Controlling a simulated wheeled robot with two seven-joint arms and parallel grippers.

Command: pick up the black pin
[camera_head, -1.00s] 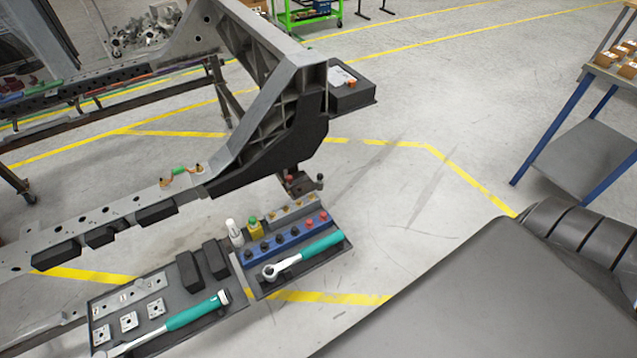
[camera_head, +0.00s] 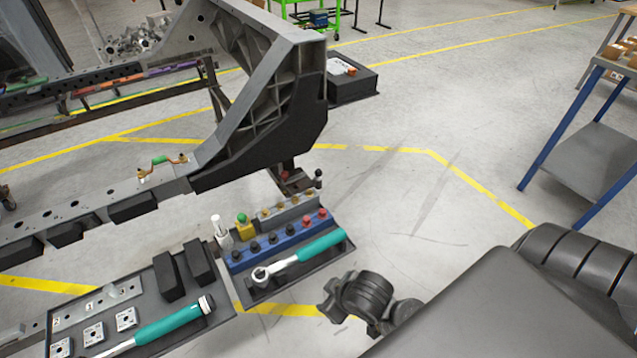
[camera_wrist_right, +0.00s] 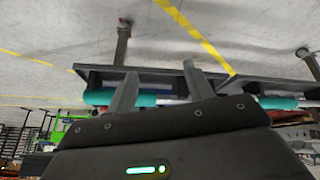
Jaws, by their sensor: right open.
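Several black pins (camera_head: 270,239) stand upright in a row in a blue block (camera_head: 282,244) in the head view. Red-topped pins (camera_head: 315,216) stand at the right end of the same block. My right gripper shows in the wrist view (camera_wrist_right: 159,70) with its two fingers apart and nothing between them. In the head view the dark end of my right arm is at the lower middle, right of the block and apart from it. Its fingers are not clear there. The pins cannot be made out in the wrist view. My left gripper is not in view.
A ratchet with a teal handle (camera_head: 320,245) lies in front of the block in a dark tray (camera_head: 290,282). A white bottle (camera_head: 220,232) and a yellow-green bottle (camera_head: 244,228) stand at its left. The grey chassis frame (camera_head: 285,85) rises behind.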

